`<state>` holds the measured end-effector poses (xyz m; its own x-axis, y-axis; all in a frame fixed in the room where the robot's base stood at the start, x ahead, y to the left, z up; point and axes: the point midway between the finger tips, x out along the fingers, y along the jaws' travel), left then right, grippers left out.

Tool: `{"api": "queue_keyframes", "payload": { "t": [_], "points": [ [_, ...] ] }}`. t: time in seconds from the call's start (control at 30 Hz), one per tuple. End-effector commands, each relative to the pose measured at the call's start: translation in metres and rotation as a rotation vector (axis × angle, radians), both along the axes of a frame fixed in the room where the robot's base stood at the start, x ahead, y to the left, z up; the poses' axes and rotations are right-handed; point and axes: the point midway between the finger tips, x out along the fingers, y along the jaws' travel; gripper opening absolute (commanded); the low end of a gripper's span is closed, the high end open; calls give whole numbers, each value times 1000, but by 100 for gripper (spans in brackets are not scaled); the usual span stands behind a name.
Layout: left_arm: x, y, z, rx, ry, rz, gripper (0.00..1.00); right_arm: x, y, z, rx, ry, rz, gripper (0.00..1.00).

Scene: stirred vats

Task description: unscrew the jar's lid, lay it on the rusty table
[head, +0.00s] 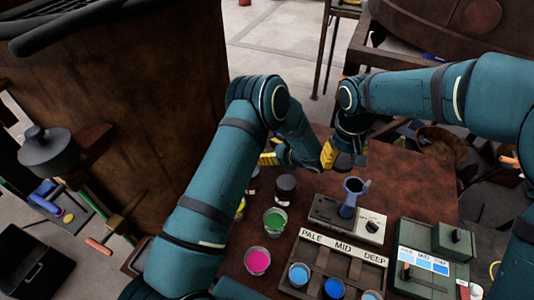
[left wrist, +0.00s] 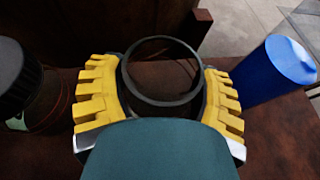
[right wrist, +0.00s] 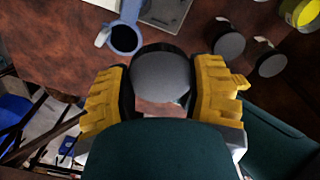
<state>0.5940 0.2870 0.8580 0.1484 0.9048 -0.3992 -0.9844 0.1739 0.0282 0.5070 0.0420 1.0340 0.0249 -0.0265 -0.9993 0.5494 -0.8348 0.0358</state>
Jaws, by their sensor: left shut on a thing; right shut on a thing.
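The jar (left wrist: 163,98) is between the yellow fingers of my left gripper (left wrist: 160,100). Its round rim is open on top, with no lid on it. The lid (right wrist: 160,78), a dark grey disc, is between the fingers of my right gripper (right wrist: 162,95), apart from the jar. In the head view my left gripper (head: 268,158) and right gripper (head: 342,155) are both over the far part of the rusty table (head: 420,180), the right one to the right. Jar and lid are mostly hidden there by the arms and fingers.
A dark-lidded jar (head: 286,187), a green pot (head: 275,220) and a pink pot (head: 257,260) stand to the left. A labelled tray (head: 335,262) is in front.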

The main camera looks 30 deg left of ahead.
Motion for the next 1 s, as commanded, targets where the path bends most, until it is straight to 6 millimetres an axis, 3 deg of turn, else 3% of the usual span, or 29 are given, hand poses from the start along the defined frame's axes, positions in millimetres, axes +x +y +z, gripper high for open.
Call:
{"api": "queue_keyframes", "payload": {
  "t": [0.1,0.47,0.5,0.57,1.0],
  "points": [
    [0,1,-11,1,-1,1,0,0,0,-2,0,0,0,14],
    [0,0,-15,1,-1,-1,0,0,0,-6,0,0,0,14],
    [0,0,-15,1,0,0,77,0,0,-6,0,0,0,14],
    [0,0,-14,1,0,0,98,0,0,-5,0,0,0,14],
    [0,1,-10,0,0,1,100,0,0,0,0,0,0,14]
  ]
}}
